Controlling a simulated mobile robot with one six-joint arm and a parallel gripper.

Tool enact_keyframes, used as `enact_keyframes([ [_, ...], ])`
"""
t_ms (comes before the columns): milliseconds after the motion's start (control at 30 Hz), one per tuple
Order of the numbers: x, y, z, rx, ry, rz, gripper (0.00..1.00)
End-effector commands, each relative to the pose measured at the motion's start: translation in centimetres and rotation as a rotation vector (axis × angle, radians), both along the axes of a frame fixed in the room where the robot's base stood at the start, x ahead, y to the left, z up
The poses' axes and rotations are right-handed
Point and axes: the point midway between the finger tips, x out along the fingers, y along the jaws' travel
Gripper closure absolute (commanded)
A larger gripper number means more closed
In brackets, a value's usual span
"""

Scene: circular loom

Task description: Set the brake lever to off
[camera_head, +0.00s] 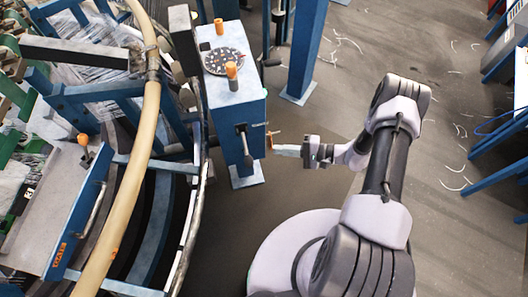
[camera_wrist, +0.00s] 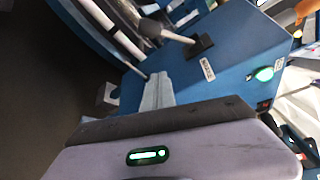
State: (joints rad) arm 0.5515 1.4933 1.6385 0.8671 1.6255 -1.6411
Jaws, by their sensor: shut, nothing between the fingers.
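A lever with a silver rod and a black knob sits on the front of the blue control box (camera_head: 238,92). I take it as the brake lever (camera_head: 245,143); in the head view it hangs downward from a black base. In the wrist view the lever (camera_wrist: 176,35) runs left from its black base to the knob. A small white label beside the base is too small to read. My gripper (camera_head: 276,150) is shut and empty, close to the box's lower right edge. In the wrist view its fingertips (camera_wrist: 160,78) are below the lever in the picture, apparently apart from it.
A green lit button (camera_wrist: 263,74) is on the box face. Orange-topped knobs and a dark round plate (camera_head: 224,61) are on the box top. The loom's curved tan rail (camera_head: 140,150) is to the left.

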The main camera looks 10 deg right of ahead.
Motion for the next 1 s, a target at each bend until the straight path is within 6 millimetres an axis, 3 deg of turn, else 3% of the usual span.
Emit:
enact_keyframes([
  [433,2.8,8.7,-2.3,0.000,0.001,0.007,1.00],
  [700,-0.3,8.9,-0.5,0.000,0.003,0.002,1.00],
  [1000,-0.7,8.9,-0.2,0.000,0.002,0.002,1.00],
])
